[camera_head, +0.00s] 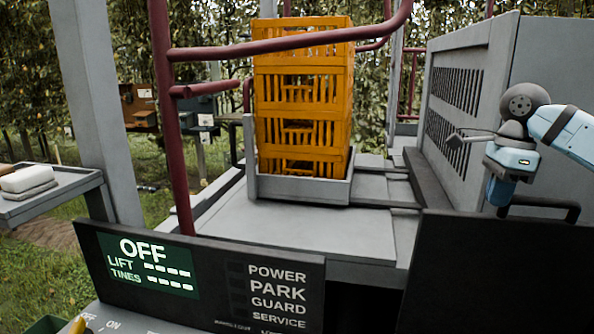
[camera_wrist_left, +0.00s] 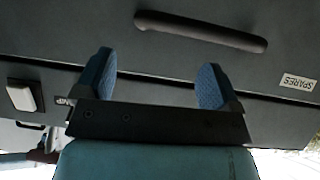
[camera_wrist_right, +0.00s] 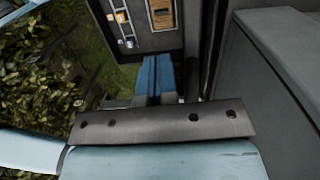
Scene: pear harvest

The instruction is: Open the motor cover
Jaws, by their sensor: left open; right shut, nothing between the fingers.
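A grey housing with two louvred vent panels (camera_head: 453,105) stands at the right in the head view. It looks like the motor cover, but no label confirms it. A dark bar handle (camera_head: 545,207) shows near its lower right.
Orange crates (camera_head: 302,100) are stacked on a grey platform (camera_head: 290,228). Dark red rails (camera_head: 174,120) frame the left side. A control panel (camera_head: 200,275) reading OFF is in front. A side tray (camera_head: 55,190) holds a pale block (camera_head: 28,178). Leafy trees stand behind.

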